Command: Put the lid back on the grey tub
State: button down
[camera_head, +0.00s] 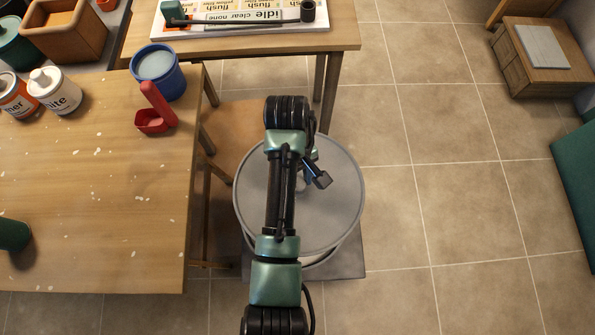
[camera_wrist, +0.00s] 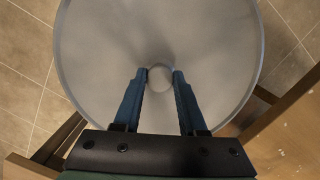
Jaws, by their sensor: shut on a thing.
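The lid (camera_head: 338,205) is a round grey disc with a thin raised rim, and it fills much of the wrist view (camera_wrist: 100,50). My gripper (camera_wrist: 160,76) is shut on the small round knob (camera_wrist: 160,80) at the lid's centre, one blue finger on each side. The grey tub (camera_head: 324,258) is under the lid. Only a pale strip of it shows below the lid's near edge in the head view, so I cannot tell whether the lid rests on it or hangs just above. My arm hides part of the lid and the fingertips there.
The tub stands on a dark square base (camera_head: 350,267). A wooden table (camera_head: 95,200) is close on the left, with a blue pot (camera_head: 160,75) and a red scoop (camera_head: 155,112). A chair (camera_head: 235,125) is behind. The tiled floor (camera_head: 450,200) at the right is clear.

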notch_tip(320, 180, down, 15)
jog(key=s+a+n+b, duration=0.1)
jog(key=s+n+b, duration=0.1)
jog(key=n+b, duration=0.3)
jog(key=b, duration=0.3)
jog(key=shift+s+a+n+t+h, duration=0.15)
jog(key=shift+s+n+t+h, duration=0.15)
jog(key=shift+h, duration=0.1)
jog(key=shift+p, duration=0.5)
dwell(0.9)
jog(key=shift+f+p, duration=0.2)
jog(key=shift+p, duration=0.2)
dwell(1.5)
grip_release()
dwell(0.4)
